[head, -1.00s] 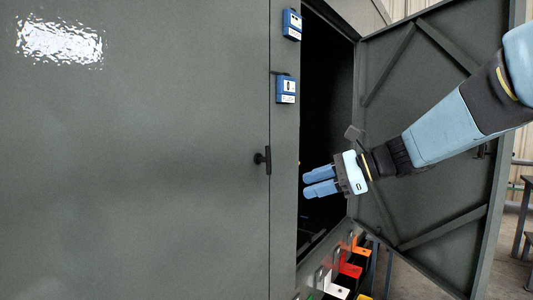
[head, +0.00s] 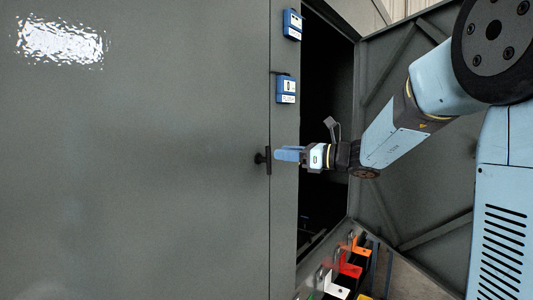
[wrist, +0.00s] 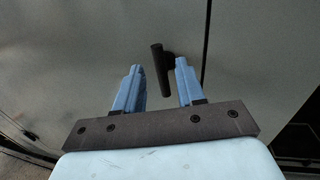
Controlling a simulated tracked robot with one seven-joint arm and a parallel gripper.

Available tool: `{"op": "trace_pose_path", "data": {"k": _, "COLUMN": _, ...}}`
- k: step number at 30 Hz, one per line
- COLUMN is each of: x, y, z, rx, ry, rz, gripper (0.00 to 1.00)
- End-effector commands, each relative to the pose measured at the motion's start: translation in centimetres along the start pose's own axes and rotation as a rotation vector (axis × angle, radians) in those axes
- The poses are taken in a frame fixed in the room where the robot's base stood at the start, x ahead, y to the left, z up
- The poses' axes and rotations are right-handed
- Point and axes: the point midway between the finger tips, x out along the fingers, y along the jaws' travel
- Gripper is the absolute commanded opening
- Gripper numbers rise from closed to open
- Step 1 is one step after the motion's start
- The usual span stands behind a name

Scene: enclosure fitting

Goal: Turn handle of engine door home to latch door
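A black T-shaped handle (head: 268,160) stands out from the large grey closed door (head: 140,170), beside its right-hand seam. Its bar looks about upright in the head view. My gripper (head: 277,155) points left, with its blue fingertips right at the handle. In the wrist view, my gripper (wrist: 158,67) is open, and the handle's dark bar (wrist: 160,72) shows between the two fingers, slightly tilted. Gaps show on both sides of the bar, and I cannot tell how deep it lies between the fingertips.
A second grey door (head: 400,75) stands open at right, behind my arm, beside a dark opening (head: 325,90). Two blue boxes (head: 291,25) (head: 286,89) are mounted on the narrow strip above the handle. Coloured brackets (head: 350,268) sit low beneath the opening.

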Motion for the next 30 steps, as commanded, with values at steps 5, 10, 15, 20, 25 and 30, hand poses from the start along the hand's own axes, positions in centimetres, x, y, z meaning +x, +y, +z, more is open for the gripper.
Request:
{"op": "trace_pose_path", "data": {"k": 5, "x": 3.0, "y": 0.0, "z": 0.0, "rx": 0.000, "ry": 0.000, "rz": 0.002, "gripper": 0.39}}
{"op": "trace_pose_path", "data": {"k": 10, "x": 5.0, "y": 0.0, "z": 0.0, "rx": 0.000, "ry": 0.001, "rz": 0.001, "gripper": 0.39}}
{"op": "trace_pose_path", "data": {"k": 15, "x": 5.8, "y": 0.0, "z": 0.0, "rx": -0.001, "ry": 0.000, "rz": 0.000, "gripper": 0.39}}
{"op": "trace_pose_path", "data": {"k": 20, "x": 6.0, "y": 0.0, "z": 0.0, "rx": -0.001, "ry": 0.001, "rz": -0.001, "gripper": 0.39}}
{"op": "trace_pose_path", "data": {"k": 25, "x": 5.9, "y": 0.0, "z": 0.0, "rx": -0.001, "ry": 0.001, "rz": -0.001, "gripper": 0.36}}
{"op": "trace_pose_path", "data": {"k": 30, "x": 5.9, "y": 0.0, "z": 0.0, "rx": -0.001, "ry": 0.001, "rz": -0.001, "gripper": 0.20}}
